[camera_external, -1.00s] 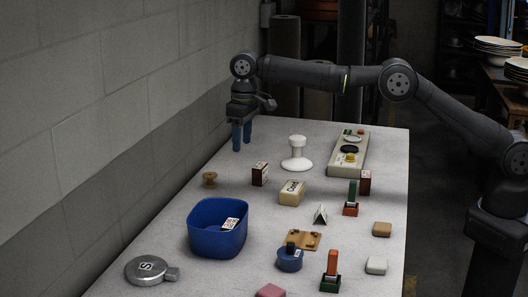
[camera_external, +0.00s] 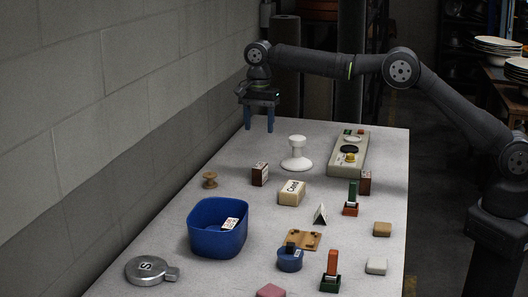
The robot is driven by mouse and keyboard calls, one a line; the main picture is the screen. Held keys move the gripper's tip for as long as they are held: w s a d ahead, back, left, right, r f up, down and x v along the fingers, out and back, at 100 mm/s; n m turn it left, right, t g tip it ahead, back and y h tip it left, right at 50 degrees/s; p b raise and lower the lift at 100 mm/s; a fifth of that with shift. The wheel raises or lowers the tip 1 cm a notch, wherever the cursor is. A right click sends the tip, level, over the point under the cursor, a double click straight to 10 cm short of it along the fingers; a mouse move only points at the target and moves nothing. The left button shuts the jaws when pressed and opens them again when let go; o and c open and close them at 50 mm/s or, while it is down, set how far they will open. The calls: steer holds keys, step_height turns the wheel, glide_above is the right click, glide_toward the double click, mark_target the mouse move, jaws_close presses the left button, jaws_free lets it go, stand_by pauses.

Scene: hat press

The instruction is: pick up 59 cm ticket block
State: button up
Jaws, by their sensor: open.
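I cannot read "59" on anything, so I cannot tell which piece is the 59 cm ticket block. A dark red-brown block with a pale printed face (camera_external: 260,174) stands left of centre, and a similar block (camera_external: 365,182) stands at the right behind a green-handled stamp. A small white printed piece (camera_external: 230,224) lies in the blue bin. A cream block with dark lettering (camera_external: 291,193) lies mid-table. My gripper (camera_external: 259,127) is open and empty, blue fingers pointing down, near the table's far left corner, apart from all these pieces.
The blue bin (camera_external: 203,240) stands front left, near a round metal tape case (camera_external: 147,270). A white pedestal (camera_external: 297,155) and a long button panel (camera_external: 348,155) stand at the back. Stamps and small blocks crowd the right. The wall runs along the left.

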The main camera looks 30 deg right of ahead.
mark_target(260, 165)
step_height(260, 165, down, 10)
steer(key=shift+f, duration=0.2)
steer(key=shift+s+f, duration=0.15)
steer(key=shift+f, duration=1.2)
steer(key=shift+s+f, duration=0.1)
steer(key=shift+f, duration=1.25)
steer(key=c, duration=1.1)
